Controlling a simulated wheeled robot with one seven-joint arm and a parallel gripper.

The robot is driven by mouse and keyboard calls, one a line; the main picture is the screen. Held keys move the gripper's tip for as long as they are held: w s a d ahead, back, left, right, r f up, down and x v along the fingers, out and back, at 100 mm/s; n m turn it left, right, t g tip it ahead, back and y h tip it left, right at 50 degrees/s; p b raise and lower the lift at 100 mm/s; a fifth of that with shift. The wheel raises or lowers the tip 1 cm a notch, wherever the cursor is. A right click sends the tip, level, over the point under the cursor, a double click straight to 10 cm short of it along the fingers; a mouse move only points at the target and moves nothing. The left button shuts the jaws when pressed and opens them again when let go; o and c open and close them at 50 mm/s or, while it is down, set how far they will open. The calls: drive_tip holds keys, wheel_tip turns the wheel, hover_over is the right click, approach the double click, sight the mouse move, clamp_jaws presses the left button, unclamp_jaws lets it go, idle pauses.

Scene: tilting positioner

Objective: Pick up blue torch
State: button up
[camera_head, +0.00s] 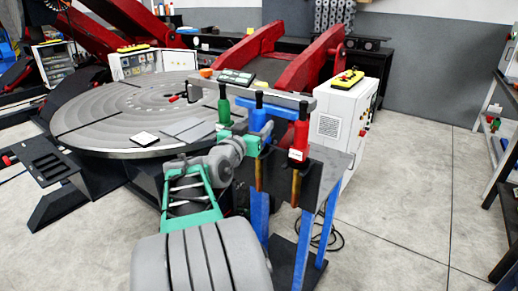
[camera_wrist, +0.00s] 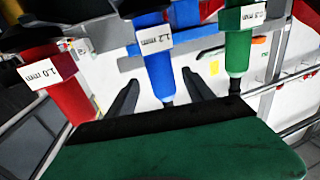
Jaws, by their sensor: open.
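The blue torch (camera_head: 259,111) hangs in the middle of a rack, between a green torch (camera_head: 224,112) on the left and a red torch (camera_head: 300,136) on the right. In the wrist view the blue torch (camera_wrist: 159,62) bears a "1.2 mm" label and its narrow lower end points down. My gripper (camera_wrist: 160,78) is open and empty, one dark finger on each side of the blue torch's lower body. I cannot tell whether the torch is fully between the fingers in depth. In the head view my gripper (camera_head: 266,134) is partly hidden by my arm.
The red torch (camera_wrist: 68,86) and green torch (camera_wrist: 238,45) flank the blue one closely. The rack has a grey top bar (camera_head: 285,98) and stands on a blue-legged table (camera_head: 327,165). A round turntable (camera_head: 110,105) lies left; a white cabinet (camera_head: 345,110) stands behind.

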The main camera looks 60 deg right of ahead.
drive_tip(key=d, duration=0.2)
drive_tip(key=d+p, duration=0.1)
drive_tip(key=d, duration=0.1)
drive_tip(key=d+p, duration=0.1)
drive_tip(key=d, duration=0.1)
drive_tip(key=shift+w+d+f, duration=0.1)
drive_tip(key=shift+w+d, duration=0.1)
drive_tip(key=shift+w, duration=0.1)
drive_tip(key=shift+a, duration=0.1)
drive_tip(key=shift+c, duration=0.5)
clamp_jaws()
drive_tip(key=shift+r, duration=0.3)
